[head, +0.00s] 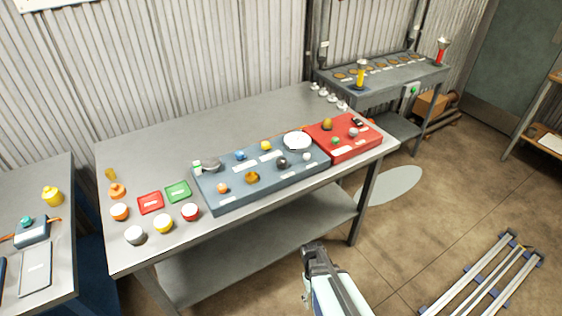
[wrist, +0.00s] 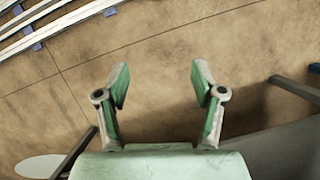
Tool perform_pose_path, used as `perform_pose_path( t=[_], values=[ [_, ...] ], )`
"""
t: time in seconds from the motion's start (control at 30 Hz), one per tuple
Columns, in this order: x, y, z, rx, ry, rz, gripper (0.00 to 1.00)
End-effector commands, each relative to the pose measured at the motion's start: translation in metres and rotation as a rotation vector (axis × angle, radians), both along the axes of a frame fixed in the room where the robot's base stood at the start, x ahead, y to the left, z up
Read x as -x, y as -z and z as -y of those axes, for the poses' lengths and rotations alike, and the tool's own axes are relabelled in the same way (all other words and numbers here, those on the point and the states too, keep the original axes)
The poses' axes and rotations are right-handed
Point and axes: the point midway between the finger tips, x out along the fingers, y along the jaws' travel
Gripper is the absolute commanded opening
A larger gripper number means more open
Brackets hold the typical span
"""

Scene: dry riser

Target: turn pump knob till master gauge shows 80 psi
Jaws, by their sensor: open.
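A long blue-grey panel (head: 250,186) lies on the workbench with several small knobs, labels and a large white round dial (head: 297,141). The dial may be the master gauge; its reading is too small to make out. A red panel (head: 343,150) adjoins it on the right, with a few small knobs. I cannot tell which knob is the pump knob, as the labels are unreadable. My gripper (head: 314,258) is in front of the bench, below its top and apart from both panels. In the wrist view my gripper (wrist: 160,82) is open and empty above the floor.
The workbench (head: 135,165) has coloured balls and red and green plates at its left. Another bench (head: 400,76) with discs and small lamps stands behind right. A side table (head: 62,262) is at left. Rails (head: 485,275) lie on the floor at right.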

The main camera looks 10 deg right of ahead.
Motion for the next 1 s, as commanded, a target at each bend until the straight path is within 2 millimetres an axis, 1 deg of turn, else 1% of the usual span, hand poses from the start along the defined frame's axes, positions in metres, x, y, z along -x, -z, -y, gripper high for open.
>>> perform_pose_path(
  t=[0.03,0.07,0.1,0.17,0.2,0.27,0.3,0.37,0.4,0.47,0.5,0.57,0.6,0.67,0.7,0.87,0.9,0.97,1.0],
  values=[
    [-0.030,-0.002,0.012,0.009,-0.002,0.031,0.68],
    [-0.043,-0.006,0.018,0.013,-0.005,0.047,0.68],
    [-0.061,-0.013,0.027,0.020,-0.009,0.067,0.68],
    [-0.086,-0.023,0.041,0.033,-0.015,0.096,0.68],
    [-0.103,-0.031,0.051,0.041,-0.018,0.117,0.68],
    [-0.127,-0.044,0.066,0.055,-0.023,0.145,0.68],
    [-0.143,-0.054,0.077,0.064,-0.026,0.164,0.68],
    [-0.166,-0.069,0.093,0.080,-0.030,0.192,0.68],
    [-0.181,-0.081,0.105,0.091,-0.033,0.211,0.68],
    [-0.201,-0.099,0.122,0.110,-0.036,0.236,0.68],
    [-0.215,-0.112,0.134,0.122,-0.038,0.254,0.68],
    [-0.233,-0.131,0.152,0.141,-0.039,0.279,0.68],
    [-0.245,-0.146,0.164,0.155,-0.042,0.295,0.68],
    [-0.260,-0.166,0.182,0.174,-0.043,0.317,0.68],
    [-0.269,-0.181,0.193,0.187,-0.044,0.332,0.68],
    [-0.299,-0.239,0.236,0.239,-0.047,0.382,0.68],
    [-0.305,-0.254,0.246,0.252,-0.048,0.394,0.68],
    [-0.314,-0.278,0.257,0.266,-0.055,0.408,0.68],
    [-0.320,-0.294,0.260,0.270,-0.066,0.416,0.68]
  ],
)
